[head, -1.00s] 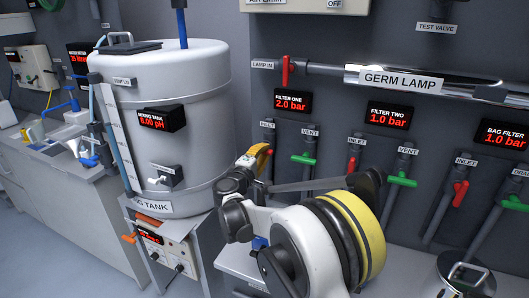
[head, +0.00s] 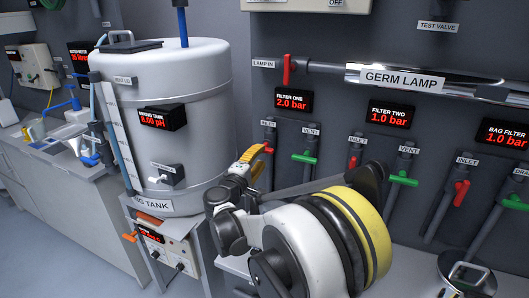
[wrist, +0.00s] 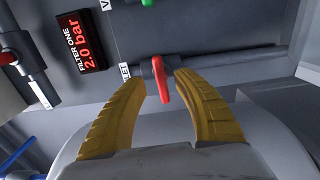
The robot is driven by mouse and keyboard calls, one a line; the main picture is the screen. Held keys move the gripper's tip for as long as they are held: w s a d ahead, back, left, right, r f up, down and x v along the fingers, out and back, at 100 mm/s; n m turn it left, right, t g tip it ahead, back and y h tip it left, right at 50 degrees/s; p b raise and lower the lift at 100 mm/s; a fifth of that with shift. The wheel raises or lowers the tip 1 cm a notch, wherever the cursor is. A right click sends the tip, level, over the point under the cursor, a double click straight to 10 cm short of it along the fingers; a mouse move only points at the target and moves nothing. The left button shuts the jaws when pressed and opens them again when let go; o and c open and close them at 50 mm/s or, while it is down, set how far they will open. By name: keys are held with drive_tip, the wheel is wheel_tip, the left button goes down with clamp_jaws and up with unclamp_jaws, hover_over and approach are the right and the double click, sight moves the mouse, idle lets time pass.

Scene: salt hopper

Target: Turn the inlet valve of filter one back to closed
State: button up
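The red handle of filter one's inlet valve (wrist: 161,82) shows in the wrist view between my two yellow fingers. It appears to lie across its grey pipe. My gripper (wrist: 162,80) is open, with a gap between each fingertip and the handle. In the head view my gripper (head: 250,154) is just left of the small red handle (head: 268,149), below the INLET label (head: 268,123). My arm hides the pipe's lower part. The filter one display (head: 292,101) reads 2.0 bar, and also shows in the wrist view (wrist: 78,43).
The green vent handle (head: 304,158) is just right of the inlet. Filter two's red inlet handle (head: 354,159) and green vent handle (head: 404,179) are further right. The mixing tank (head: 200,85) stands close on the left. A steel can (head: 467,278) stands at front right.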

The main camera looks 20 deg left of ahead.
drive_tip(key=s, duration=0.7)
drive_tip(key=shift+s+a, duration=0.2)
drive_tip(key=shift+a, duration=0.05)
